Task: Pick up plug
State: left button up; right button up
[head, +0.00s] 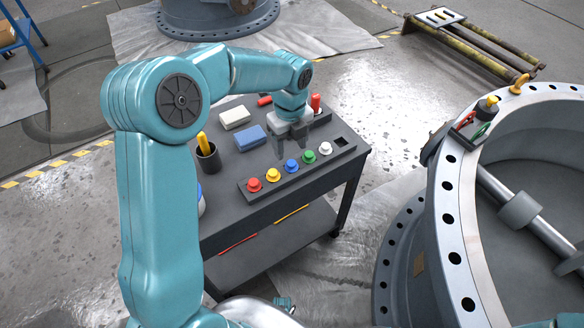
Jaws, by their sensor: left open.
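Several coloured plugs sit in a row in a dark rack (262,196) on top of a grey cart. From left to right they are a red plug (254,185), a yellow plug (273,175), a blue plug (291,166), a green plug (309,157) and a white plug (325,148). A square dark slot at the rack's right end holds no plug. My left gripper (292,149) points down with its jaws open and empty, just behind the blue and green plugs in the picture. Its exact height above them is hard to tell.
The cart (356,158) also carries a white block (235,117), a blue block (250,138), a dark cup (208,158) with a yellow item, and red items behind my gripper. A large valve ring (450,211) stands to the right. Bare floor lies between them.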

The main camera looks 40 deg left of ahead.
aim_at(292, 163)
pick_arm(q)
notch_tip(292, 163, down, 6)
jog(key=shift+d+r+b, duration=0.1)
jog(key=shift+r+b, duration=0.05)
jog(key=shift+b, duration=0.5)
grip_shut()
